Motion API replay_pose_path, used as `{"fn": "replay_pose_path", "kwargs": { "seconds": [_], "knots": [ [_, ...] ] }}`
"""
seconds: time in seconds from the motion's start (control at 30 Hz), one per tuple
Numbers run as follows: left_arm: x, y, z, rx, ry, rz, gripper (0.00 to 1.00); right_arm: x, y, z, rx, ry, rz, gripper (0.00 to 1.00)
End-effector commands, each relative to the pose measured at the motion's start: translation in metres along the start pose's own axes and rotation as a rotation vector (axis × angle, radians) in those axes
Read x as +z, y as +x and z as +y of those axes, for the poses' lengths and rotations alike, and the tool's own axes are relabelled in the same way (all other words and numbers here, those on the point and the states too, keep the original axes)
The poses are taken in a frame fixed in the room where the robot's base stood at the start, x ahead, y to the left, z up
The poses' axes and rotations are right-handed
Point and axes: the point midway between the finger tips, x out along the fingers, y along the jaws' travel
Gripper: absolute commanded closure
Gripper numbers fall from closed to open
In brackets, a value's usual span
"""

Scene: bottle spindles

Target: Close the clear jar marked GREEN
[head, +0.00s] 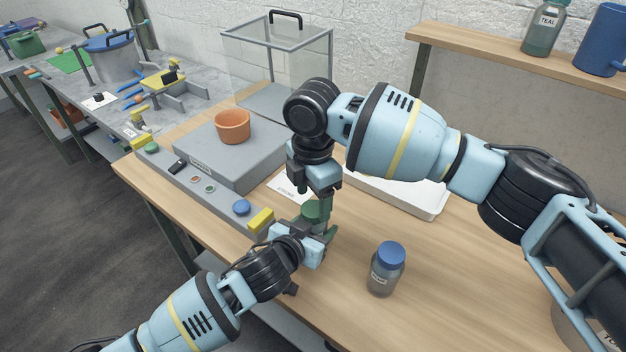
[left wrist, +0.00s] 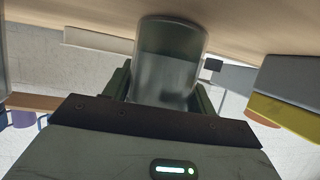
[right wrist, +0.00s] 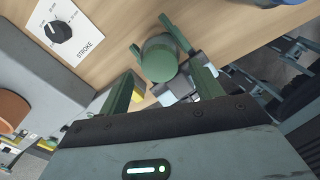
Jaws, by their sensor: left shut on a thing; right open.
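A clear jar (left wrist: 168,62) with greyish contents stands between the fingers of my left gripper (head: 316,232), which is shut on it. No label on it can be read. A green round lid (right wrist: 158,58) sits on top of the jar; it also shows in the head view (head: 311,210). I cannot tell whether it is screwed down. My right gripper (right wrist: 162,78) is open and empty, pointing down just above the lid, its fingers apart from it. The jar's body is mostly hidden by the grippers in the head view.
A jar with a blue cap (head: 387,270) stands to the right. A blue cap (head: 241,207) and a yellow block (head: 261,220) lie to the left. Behind are a grey machine (head: 215,160) with an orange pot (head: 232,126) and a white tray (head: 430,205).

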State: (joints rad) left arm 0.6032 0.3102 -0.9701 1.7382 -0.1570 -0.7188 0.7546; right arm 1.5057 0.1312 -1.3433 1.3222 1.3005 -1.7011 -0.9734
Motion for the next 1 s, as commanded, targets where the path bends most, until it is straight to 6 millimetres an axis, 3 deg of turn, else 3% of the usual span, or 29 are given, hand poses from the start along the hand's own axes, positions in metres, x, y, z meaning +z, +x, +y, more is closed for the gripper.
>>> {"fn": "replay_pose_path", "kwargs": {
  "seconds": [0.2, 0.57, 0.93, 0.97, 1.0],
  "knots": [
    [0.000, 0.000, 0.000, 0.000, 0.000, -0.001, 1.00, 0.000, 0.020, 0.000, 0.000, 0.000, -0.001, 0.35],
    [0.000, 0.000, 0.000, 0.000, 0.000, -0.001, 1.00, 0.000, 0.023, 0.000, 0.001, 0.000, 0.000, 0.35],
    [0.000, 0.000, 0.000, 0.000, 0.000, 0.000, 1.00, 0.000, 0.023, 0.000, 0.001, 0.000, 0.000, 0.82],
    [0.000, 0.000, 0.000, 0.000, 0.000, -0.001, 1.00, 0.000, 0.023, 0.000, 0.001, 0.000, 0.000, 0.54],
    [0.000, 0.000, 0.000, 0.000, 0.000, -0.001, 1.00, 0.000, 0.023, 0.000, 0.001, 0.000, 0.000, 0.48]
  ]
}}
